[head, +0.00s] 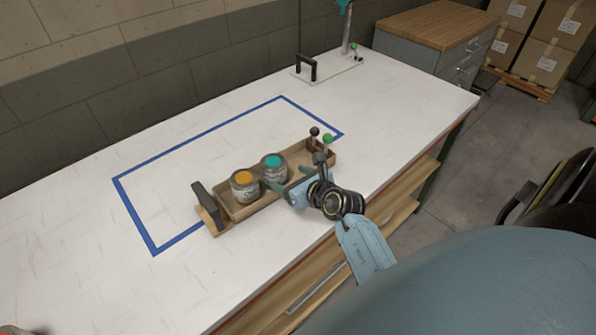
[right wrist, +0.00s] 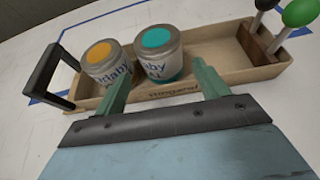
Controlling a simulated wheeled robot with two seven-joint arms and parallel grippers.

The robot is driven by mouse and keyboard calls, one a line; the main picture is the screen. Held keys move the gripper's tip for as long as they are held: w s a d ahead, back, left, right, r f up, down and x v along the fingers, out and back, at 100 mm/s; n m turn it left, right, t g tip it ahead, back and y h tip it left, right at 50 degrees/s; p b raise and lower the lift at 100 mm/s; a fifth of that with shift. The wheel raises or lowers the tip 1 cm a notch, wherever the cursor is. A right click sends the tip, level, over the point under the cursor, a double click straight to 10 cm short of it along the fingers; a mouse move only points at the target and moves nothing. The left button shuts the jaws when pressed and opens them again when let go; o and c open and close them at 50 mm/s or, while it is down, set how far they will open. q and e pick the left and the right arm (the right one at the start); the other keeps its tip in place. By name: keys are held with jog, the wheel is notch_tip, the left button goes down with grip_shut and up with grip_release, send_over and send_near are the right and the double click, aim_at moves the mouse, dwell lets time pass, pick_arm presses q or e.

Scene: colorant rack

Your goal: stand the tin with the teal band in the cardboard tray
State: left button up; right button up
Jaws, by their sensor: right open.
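The tin with a teal lid (head: 273,167) stands upright in the brown tray (head: 325,158), just right of a tin with an orange lid (head: 244,186). In the right wrist view the teal tin (right wrist: 161,54) shows a white label, and its base is hidden behind the tray's front wall (right wrist: 172,92). My right gripper (head: 289,181) is open at the tray's front side. In its wrist view the two green fingers (right wrist: 161,82) point at the teal tin, one to each side. Whether they touch it I cannot tell. My left gripper is not in view.
A black handle (head: 205,203) stands at the tray's left end. Levers with a black knob (head: 314,131) and a green knob (head: 327,139) rise at its right end. Blue tape (head: 190,145) outlines a rectangle on the white table, clear behind the tray. A stand (head: 330,70) is farther back.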

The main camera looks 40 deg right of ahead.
jog(key=shift+v, duration=1.5)
